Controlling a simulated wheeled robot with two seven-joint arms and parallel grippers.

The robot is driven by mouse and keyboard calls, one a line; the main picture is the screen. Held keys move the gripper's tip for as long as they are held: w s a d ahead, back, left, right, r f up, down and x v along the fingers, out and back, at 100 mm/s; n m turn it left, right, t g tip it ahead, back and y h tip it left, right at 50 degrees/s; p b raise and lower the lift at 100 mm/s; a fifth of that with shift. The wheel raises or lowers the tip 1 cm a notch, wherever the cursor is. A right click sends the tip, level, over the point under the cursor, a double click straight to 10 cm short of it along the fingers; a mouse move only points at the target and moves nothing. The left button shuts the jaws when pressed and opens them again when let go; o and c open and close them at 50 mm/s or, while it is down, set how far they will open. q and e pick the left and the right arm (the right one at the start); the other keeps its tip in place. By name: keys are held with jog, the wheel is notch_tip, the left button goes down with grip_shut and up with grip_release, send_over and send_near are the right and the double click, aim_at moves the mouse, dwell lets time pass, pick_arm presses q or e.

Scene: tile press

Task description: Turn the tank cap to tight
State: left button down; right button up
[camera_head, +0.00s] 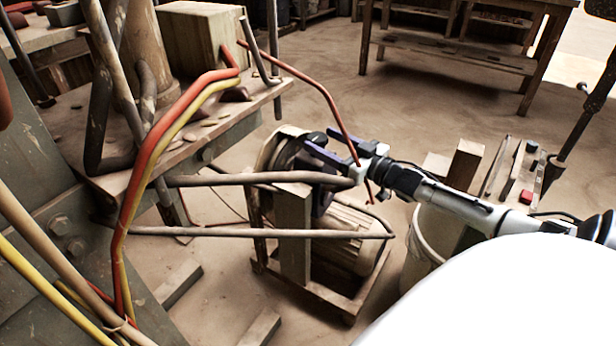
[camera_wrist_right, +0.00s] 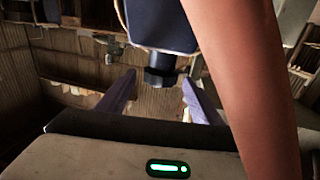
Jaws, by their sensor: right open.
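The tank cap (camera_wrist_right: 160,76) is a dark, knobbed piece under a dark blue tank body (camera_wrist_right: 160,22) in the right wrist view. My right gripper (camera_wrist_right: 158,84) is open, with one blue-purple finger on each side of the cap. Gaps show between fingers and cap, so I see no grip on it. In the head view my right gripper (camera_head: 318,140) reaches in from the right beside the motor unit, its fingers pointing left. The cap is hard to make out there among dark parts. My left gripper is not in view.
A red-brown rod (camera_head: 315,86) slants down past my right gripper and looms large in the right wrist view (camera_wrist_right: 247,85). Bent grey pipes (camera_head: 250,234) run in front of the motor (camera_head: 345,245). A pale bucket (camera_head: 420,245) stands under my right arm. Open floor lies behind.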

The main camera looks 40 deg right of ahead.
aim_at(325, 141)
jog(key=s+p, duration=0.1)
jog(key=s, duration=0.2)
jog(key=shift+s+d+r, duration=0.1)
jog(key=shift+s+d, duration=0.05)
jog(key=shift+s, duration=0.2)
jog(key=s+a+f+g+p, duration=0.2)
jog(key=s+a+p, duration=0.3)
jog(key=a, duration=0.5)
jog(key=s+a+f+g+p, duration=0.3)
jog(key=s+a+f+p, duration=0.2)
jog(key=a+p, duration=0.3)
jog(key=shift+s+a+g, duration=0.3)
jog(key=shift+s+a, duration=0.45)
jog(key=shift+a, duration=0.5)
